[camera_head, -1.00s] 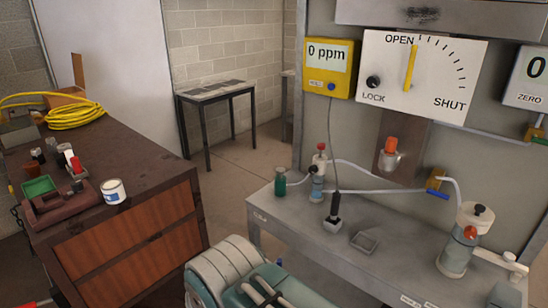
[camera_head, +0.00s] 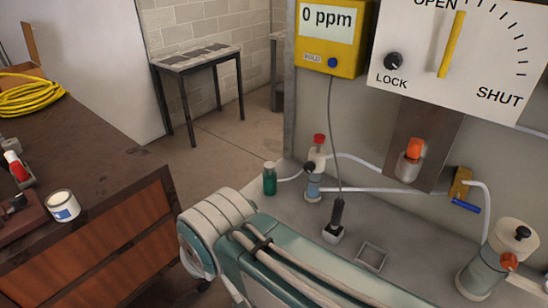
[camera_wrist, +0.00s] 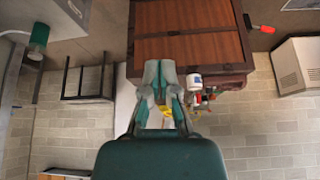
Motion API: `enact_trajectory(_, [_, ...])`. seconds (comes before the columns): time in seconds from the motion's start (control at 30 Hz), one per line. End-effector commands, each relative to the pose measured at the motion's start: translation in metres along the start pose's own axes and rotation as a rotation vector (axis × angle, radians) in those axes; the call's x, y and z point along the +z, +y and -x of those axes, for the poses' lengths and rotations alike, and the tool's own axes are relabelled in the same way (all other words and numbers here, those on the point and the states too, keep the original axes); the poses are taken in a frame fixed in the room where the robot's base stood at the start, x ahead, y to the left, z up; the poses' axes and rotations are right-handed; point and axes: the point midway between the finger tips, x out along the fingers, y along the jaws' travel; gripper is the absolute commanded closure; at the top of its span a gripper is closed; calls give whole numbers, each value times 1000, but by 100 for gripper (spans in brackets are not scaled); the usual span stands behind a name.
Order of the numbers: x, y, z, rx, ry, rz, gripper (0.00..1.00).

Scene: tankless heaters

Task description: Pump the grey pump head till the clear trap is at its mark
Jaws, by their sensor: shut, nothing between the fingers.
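A cylinder with a pale grey head and black knob (camera_head: 515,238) stands upright at the right of the bench in the head view, an orange-red part on its side. It may be the pump; I cannot be sure. A small clear vessel with blue contents (camera_head: 313,186) stands at the back of the bench, below a red-capped part. Whether it is the trap, and its mark, I cannot tell. My gripper (camera_wrist: 160,78) is shut and empty in the wrist view, apart from the bench things. The head view does not show its fingertips.
A green bottle (camera_head: 270,179) stands at the bench's left end. A black plug-like device (camera_head: 334,222) and a small tray (camera_head: 371,256) lie on the grey bench. A yellow meter (camera_head: 331,38) reads 0 ppm. A wooden cabinet (camera_head: 95,245) stands left. Floor (camera_head: 215,150) shows between them.

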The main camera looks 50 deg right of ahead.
Motion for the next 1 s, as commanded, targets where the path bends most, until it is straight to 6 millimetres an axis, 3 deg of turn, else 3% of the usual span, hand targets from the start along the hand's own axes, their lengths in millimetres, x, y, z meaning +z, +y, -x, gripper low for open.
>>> enact_trajectory(0.27, [-7,4,-1,-5,-7,-2,100])
enact_trajectory(0.37, [-26,15,-4,-20,-25,0,100])
enact_trajectory(0.57, [-84,56,-22,-73,-44,14,100])
enact_trajectory(0.77, [-134,128,-48,-124,-5,25,100])
enact_trajectory(1.0, [-162,252,-84,-143,103,33,100])
